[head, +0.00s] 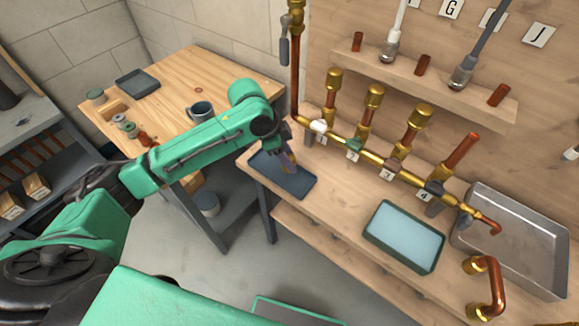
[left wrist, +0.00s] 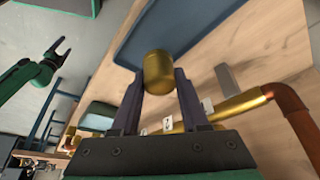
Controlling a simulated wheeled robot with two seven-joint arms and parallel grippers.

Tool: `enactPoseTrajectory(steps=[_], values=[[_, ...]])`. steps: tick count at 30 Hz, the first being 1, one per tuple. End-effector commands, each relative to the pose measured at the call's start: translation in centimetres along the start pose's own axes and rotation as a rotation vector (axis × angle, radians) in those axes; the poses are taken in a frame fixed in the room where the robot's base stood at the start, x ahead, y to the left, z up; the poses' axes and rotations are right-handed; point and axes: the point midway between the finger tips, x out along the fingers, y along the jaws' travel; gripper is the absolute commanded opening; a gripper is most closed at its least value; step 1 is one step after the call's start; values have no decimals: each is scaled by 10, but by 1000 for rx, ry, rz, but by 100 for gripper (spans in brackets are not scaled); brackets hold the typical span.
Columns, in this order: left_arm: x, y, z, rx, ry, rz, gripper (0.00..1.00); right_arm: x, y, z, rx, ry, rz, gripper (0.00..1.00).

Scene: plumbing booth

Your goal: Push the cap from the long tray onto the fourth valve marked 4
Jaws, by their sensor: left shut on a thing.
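My left gripper (head: 287,162) is shut on a brass cap (left wrist: 158,72) over the long dark blue tray (head: 268,177). The cap is between both fingertips in the left wrist view; I cannot tell whether it touches the tray. The fourth valve, with label 4 (head: 424,196), stands at the right end of the brass manifold. Its copper stub (head: 461,151) is bare and leans to the upper right. The first three stubs carry brass caps (head: 374,95). My right gripper (left wrist: 60,48) shows small at the left of the left wrist view, fingers apart and empty.
A green-rimmed tray with a pale blue inside (head: 404,236) lies in front of the manifold. A metal basin (head: 515,240) and a copper elbow (head: 490,285) are at the right. A shelf (head: 430,85) with copper stubs hangs above the valves.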

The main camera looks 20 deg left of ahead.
Motion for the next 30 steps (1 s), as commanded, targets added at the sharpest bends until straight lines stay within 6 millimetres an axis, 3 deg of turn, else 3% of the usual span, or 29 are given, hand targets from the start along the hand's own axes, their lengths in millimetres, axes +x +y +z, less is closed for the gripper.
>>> enactPoseTrajectory(steps=[6, 12, 18, 30], values=[[-78, -2, -34, 5, 6, -8, 0, 3, 0, 0, 0, 0, 0, 75], [-129, 0, -54, 2, 3, -3, 0, 2, 0, 0, 0, 1, 0, 75], [-151, 0, -63, 0, 0, 0, 0, -6, 0, -1, 0, 1, 0, 75], [-174, 0, -72, 0, 0, 0, 0, -37, 1, -4, -1, 1, 0, 75]])
